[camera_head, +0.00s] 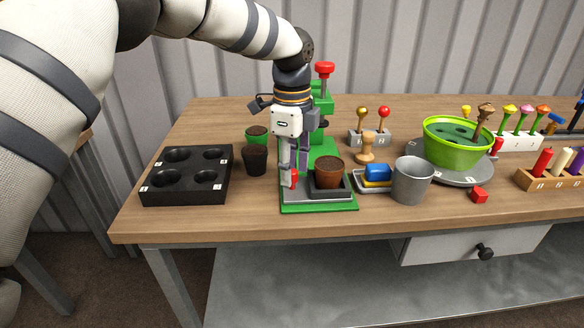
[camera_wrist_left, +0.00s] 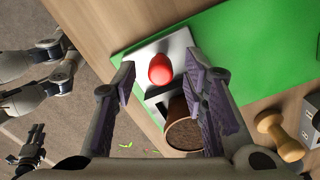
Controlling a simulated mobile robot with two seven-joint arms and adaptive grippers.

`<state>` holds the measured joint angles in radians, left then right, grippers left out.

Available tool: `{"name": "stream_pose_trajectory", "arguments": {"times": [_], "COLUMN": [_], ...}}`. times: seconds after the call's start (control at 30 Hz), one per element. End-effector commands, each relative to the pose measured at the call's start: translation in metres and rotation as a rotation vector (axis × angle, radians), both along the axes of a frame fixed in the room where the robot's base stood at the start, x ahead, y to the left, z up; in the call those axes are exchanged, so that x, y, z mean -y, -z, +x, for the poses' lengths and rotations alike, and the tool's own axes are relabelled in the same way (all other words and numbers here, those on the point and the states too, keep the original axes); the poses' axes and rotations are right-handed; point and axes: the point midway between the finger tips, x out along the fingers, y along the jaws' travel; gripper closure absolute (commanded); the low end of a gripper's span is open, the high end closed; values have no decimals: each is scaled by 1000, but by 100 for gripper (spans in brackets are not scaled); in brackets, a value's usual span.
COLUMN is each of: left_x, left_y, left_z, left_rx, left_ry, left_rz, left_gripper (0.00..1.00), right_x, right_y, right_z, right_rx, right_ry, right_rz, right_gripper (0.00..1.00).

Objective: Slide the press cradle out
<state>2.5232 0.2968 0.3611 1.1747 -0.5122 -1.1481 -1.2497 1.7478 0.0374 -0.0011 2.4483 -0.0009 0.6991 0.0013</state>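The press (camera_head: 322,104) is green with a red knob on top. Its green base (camera_head: 318,209) reaches toward the front edge of the table. The grey cradle (camera_head: 300,195) lies on that base and carries a black tray with a brown soil-filled pot (camera_head: 329,172). The cradle's red knob (camera_wrist_left: 160,70) stands at its left end. My left gripper (camera_head: 294,170) points down over the knob. In the left wrist view its fingers are spread on either side of the knob, with gaps showing.
A black holed tray (camera_head: 187,192) and a dark pot (camera_head: 255,160) stand left of the press. A wooden stamp (camera_head: 366,148), a blue-and-yellow block tray, a grey bucket (camera_head: 412,180) and a green bowl (camera_head: 457,146) stand to the right. Table shows bare in front of the base.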

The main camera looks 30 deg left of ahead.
Motion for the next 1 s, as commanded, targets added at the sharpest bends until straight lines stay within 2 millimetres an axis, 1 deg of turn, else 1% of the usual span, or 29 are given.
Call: {"name": "stream_pose_trajectory", "arguments": {"times": [0.2, 0.3, 0.43, 0.5, 0.6, 1.0], "left_x": [0, 0, 0, 0, 0, 0], "left_y": [-57, -82, -104, -111, -114, -114], "left_z": [1, 1, 1, 0, 0, 0], "left_rx": [8, 6, 3, 1, 1, 1], "left_ry": [-1, 0, -1, 1, 1, 1], "left_rz": [0, 1, 1, 1, 0, 0], "left_gripper": [60, 60, 60, 60, 60, 60], "right_x": [0, 0, 0, 0, 0, 0], "right_y": [0, 0, 0, 0, 0, 0], "right_z": [0, 0, 0, 0, 0, 0], "right_rx": [1, 1, 0, 0, 0, 0], "right_ry": [0, 0, 0, 0, 0, 0], "right_rz": [0, 0, 0, 0, 0, 0], "right_gripper": [60, 60, 60, 60, 60, 60]}}
